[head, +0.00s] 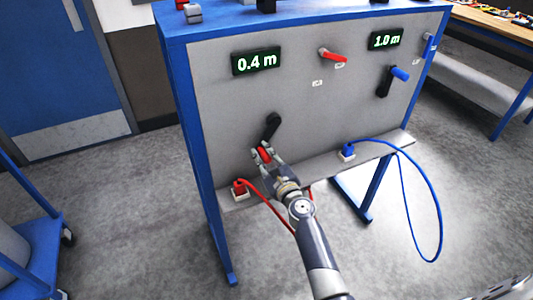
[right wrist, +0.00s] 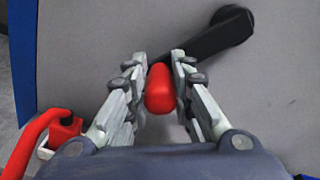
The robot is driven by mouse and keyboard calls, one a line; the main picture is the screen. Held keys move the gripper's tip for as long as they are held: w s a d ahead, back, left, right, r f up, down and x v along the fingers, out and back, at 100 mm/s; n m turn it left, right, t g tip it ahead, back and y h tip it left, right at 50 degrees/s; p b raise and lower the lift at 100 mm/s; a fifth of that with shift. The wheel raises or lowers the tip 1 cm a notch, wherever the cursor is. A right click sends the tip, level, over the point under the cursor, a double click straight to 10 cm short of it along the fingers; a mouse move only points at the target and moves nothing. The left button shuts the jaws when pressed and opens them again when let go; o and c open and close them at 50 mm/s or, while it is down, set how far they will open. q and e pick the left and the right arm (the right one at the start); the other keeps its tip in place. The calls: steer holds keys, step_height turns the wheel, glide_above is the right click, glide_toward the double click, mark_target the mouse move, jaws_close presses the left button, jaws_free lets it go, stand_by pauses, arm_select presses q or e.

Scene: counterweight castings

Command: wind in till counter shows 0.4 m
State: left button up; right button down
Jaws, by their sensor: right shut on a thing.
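The left counter (head: 256,61) on the grey panel reads 0.4 m in green digits, and the right counter (head: 386,39) reads 1.0 m. A black crank (head: 272,126) with a red knob (head: 264,154) sits low on the left of the panel. My right gripper (head: 262,155) is shut on the red knob, which also shows between the fingers in the right wrist view (right wrist: 160,88). The crank arm (right wrist: 218,35) runs up and right from the knob there. A second crank with a blue knob (head: 399,73) is at the right. My left gripper is not in view.
A red plug (head: 239,187) with a red cable and a blue plug (head: 347,150) with a looping blue cable (head: 437,215) sit on the ledge (head: 320,167). A red lever (head: 333,56) sticks out between the counters. A blue cart (head: 35,245) stands at left.

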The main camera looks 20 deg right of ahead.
steer(key=shift+a, duration=0.1)
stand_by(0.3)
steer(key=c, duration=1.4)
jaws_free()
steer(key=shift+o, duration=0.2)
steer(key=shift+s, duration=0.1)
steer(key=s, duration=1.1)
steer(key=shift+s+d, duration=0.4)
steer(key=shift+d, duration=0.05)
